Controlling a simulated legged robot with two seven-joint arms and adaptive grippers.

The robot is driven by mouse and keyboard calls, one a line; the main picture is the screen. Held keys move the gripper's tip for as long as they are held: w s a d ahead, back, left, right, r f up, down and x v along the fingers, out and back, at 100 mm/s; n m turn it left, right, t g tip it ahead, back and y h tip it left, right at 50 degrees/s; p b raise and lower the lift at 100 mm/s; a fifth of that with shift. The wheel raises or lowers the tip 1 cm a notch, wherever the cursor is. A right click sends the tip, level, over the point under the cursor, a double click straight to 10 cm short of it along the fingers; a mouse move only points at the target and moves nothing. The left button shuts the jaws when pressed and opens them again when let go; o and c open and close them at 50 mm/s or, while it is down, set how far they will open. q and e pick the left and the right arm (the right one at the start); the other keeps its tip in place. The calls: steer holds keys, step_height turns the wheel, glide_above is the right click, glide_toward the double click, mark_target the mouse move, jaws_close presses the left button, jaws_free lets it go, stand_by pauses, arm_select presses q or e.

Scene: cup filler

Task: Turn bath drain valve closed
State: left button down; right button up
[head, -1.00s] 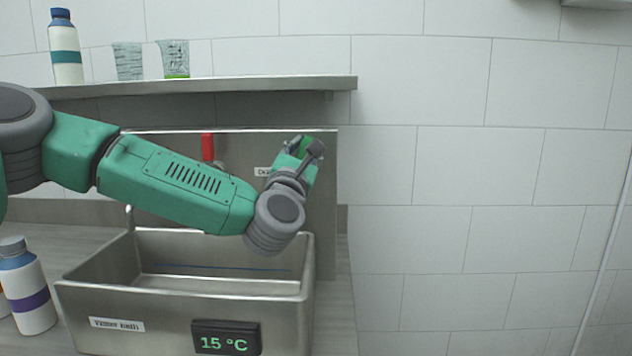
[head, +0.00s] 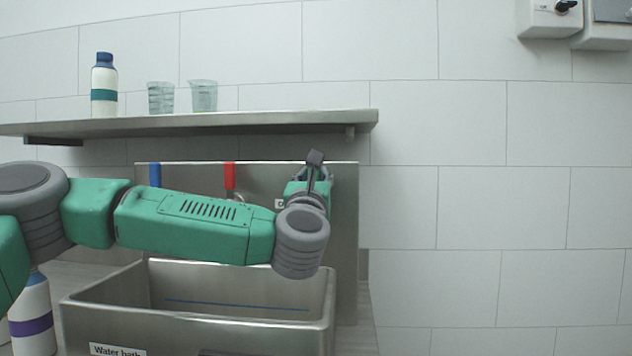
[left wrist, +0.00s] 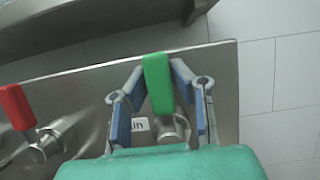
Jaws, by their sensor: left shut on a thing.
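The green drain valve handle (left wrist: 158,85) points up from its metal stem on the steel back panel (head: 345,230). A partly hidden label ending in "in" (left wrist: 140,124) is beside the stem. My left gripper (left wrist: 161,76) is shut on this handle, with a blue-padded finger on each side. In the head view my left gripper (head: 313,172) is at the panel's right side, and its own parts hide the handle there. My right gripper is not in view.
A red lever (head: 230,176) and a blue lever (head: 155,174) stand left on the same panel. A shelf (head: 250,121) above carries a bottle (head: 104,88) and two beakers. Another bottle (head: 32,315) stands left of the bath.

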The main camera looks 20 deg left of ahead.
arm_select(q)
steer(key=shift+d+f, duration=0.1)
steer(key=shift+f, duration=0.45)
steer(key=c, duration=1.6)
jaws_free()
steer(key=shift+o, duration=1)
steer(key=shift+r, duration=0.1)
steer(key=shift+a+r, duration=0.15)
steer(key=shift+a, duration=0.05)
steer(key=shift+s, duration=0.1)
steer(key=v, duration=1.2)
